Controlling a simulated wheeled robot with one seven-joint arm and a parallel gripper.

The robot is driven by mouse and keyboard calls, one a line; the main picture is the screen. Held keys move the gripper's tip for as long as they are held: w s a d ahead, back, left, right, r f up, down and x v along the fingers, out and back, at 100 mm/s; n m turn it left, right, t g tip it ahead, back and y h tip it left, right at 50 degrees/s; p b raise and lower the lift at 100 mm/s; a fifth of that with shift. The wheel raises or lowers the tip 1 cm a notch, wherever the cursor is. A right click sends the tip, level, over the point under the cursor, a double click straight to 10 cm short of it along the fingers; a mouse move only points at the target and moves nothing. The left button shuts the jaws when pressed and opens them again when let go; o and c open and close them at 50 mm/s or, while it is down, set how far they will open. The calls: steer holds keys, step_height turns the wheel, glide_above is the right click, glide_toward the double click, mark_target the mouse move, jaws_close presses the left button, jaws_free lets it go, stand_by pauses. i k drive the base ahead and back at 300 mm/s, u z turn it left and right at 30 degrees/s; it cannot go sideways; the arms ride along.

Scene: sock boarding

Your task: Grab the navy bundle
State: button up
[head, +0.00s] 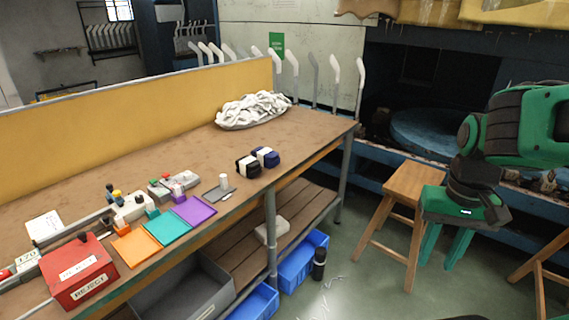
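The navy bundle (266,157) is a small dark blue roll with a white band. It lies on the brown workbench (150,130) near its front edge, right beside a similar black bundle (247,167) with a white band. My gripper (444,258) is at the right of the head view, over the floor and well away from the bench. Its two green fingers point down, stand apart and hold nothing.
A pale heap of socks (253,109) lies at the bench's far end. Orange, teal and purple mats (166,227) and a red reject box (79,272) are at the left. A wooden stool (400,215) stands between bench and gripper.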

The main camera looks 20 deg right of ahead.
mark_target(269, 159)
steer(key=z, duration=0.3)
steer(key=i, duration=1.2)
steer(key=u, duration=0.5)
steer(key=k, duration=1.2)
steer(key=z, duration=0.85)
steer(key=i, duration=1.2)
steer(key=u, duration=0.05)
